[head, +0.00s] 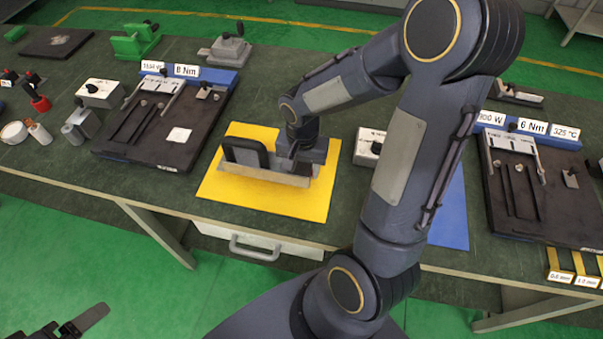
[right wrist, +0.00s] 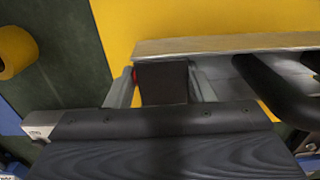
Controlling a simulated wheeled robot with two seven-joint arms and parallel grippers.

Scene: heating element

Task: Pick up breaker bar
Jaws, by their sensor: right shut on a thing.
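A long grey bar with a black loop handle, which seems to be the breaker bar (head: 262,178), is over the yellow mat (head: 312,204) in the head view. I cannot tell if it touches the mat. My right gripper (head: 297,165) is at its right part, from above. In the right wrist view the fingers (right wrist: 160,85) are on either side of a dark block on the bar (right wrist: 220,45); the black handle shows beside them. My left gripper (head: 84,320) shows only in part at the bottom left, low and away from the table; its opening is unclear.
Black fixture boards (head: 160,130) and (head: 540,190) lie left and right of the mat. A blue mat (head: 450,215) lies partly behind my right arm. A white box with a black knob (head: 368,147) stands right of the yellow mat. A drawer handle (head: 254,248) is below the table edge.

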